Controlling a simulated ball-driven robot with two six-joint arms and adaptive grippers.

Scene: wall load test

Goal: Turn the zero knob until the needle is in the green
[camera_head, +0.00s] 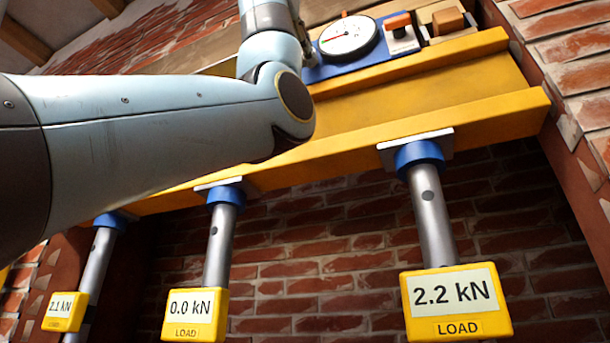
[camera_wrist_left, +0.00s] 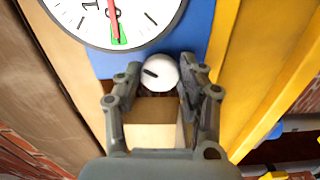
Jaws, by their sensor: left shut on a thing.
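The white zero knob (camera_wrist_left: 160,66) with a black pointer mark sits on the blue plate in the left wrist view. My left gripper (camera_wrist_left: 163,78) has its two fingers on either side of the knob and is shut on it. The dial gauge (camera_wrist_left: 115,22) is just above the knob, partly cut off by the frame edge. Its red needle (camera_wrist_left: 114,20) reaches down over the green zone (camera_wrist_left: 120,40). In the head view the gauge (camera_head: 348,37) is small, and my left arm hides the knob. My right gripper is not in view.
A yellow beam (camera_head: 430,90) rests on several posts with blue collars. Load boxes read 2.2 kN (camera_head: 458,328), 0.0 kN (camera_head: 197,325) and 2.1 kN (camera_head: 64,322). An orange-topped switch (camera_head: 401,37) stands right of the gauge. Brick walls (camera_head: 300,260) surround the opening.

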